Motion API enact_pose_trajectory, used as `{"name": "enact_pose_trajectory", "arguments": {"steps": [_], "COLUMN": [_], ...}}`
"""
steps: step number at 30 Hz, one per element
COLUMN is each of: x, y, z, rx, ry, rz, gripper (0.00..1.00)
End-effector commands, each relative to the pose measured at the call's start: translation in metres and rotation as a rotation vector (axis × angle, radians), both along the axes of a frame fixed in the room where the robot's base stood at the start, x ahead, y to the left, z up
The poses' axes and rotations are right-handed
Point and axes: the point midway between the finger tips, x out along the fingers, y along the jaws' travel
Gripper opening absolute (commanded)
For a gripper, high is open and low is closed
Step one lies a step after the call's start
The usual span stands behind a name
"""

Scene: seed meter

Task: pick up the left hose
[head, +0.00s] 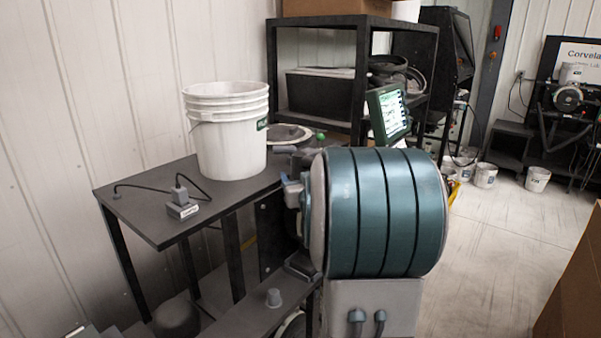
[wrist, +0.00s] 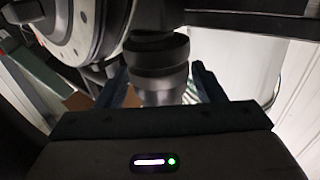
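Two short, dark, hose-like ends bend down from the front of a grey box in the head view; the left one (head: 356,318) is thicker and bluer, the right one (head: 380,318) is thinner. Their lower parts are cut off by the picture's edge. A big teal banded drum (head: 385,215) sits above that box. My gripper (wrist: 162,80) shows in the wrist view with its two dark fingers apart. A dark stepped cylinder (wrist: 158,55) shows between and beyond the fingers, with gaps on both sides. I cannot tell whether it is a hose. I cannot make out my gripper in the head view.
A white bucket stack (head: 228,135) and a small grey device with a cable (head: 182,208) stand on the dark table (head: 150,205) at left. A black shelf (head: 360,75) and green-framed screen (head: 390,112) are behind. Open floor (head: 495,230) lies right, before a cardboard box (head: 575,285).

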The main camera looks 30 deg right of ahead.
Motion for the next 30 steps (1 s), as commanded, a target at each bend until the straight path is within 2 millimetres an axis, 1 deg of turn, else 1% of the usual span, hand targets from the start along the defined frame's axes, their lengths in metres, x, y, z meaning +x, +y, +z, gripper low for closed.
{"name": "enact_pose_trajectory", "arguments": {"steps": [1,2,3,4,13,17,20,23,29,30], "x": [0.000,0.000,0.000,0.000,0.000,0.000,0.000,0.000,0.000,-0.003], "y": [0.000,0.000,0.000,0.000,0.000,0.000,0.000,0.000,0.000,0.001], "z": [0.000,0.000,0.000,0.000,0.002,0.010,0.022,0.038,0.076,0.077], "rx": [0.000,0.000,0.000,0.000,-0.001,-0.001,-0.001,-0.003,-0.002,-0.002], "ry": [0.000,0.000,0.000,0.000,-0.002,-0.003,-0.003,-0.003,-0.003,-0.003], "rz": [0.000,0.000,0.000,0.000,0.000,0.000,0.001,0.001,0.001,0.001], "gripper": [0.48,0.40,0.28,0.23,0.23,0.23,0.23,0.23,0.23,0.23]}}
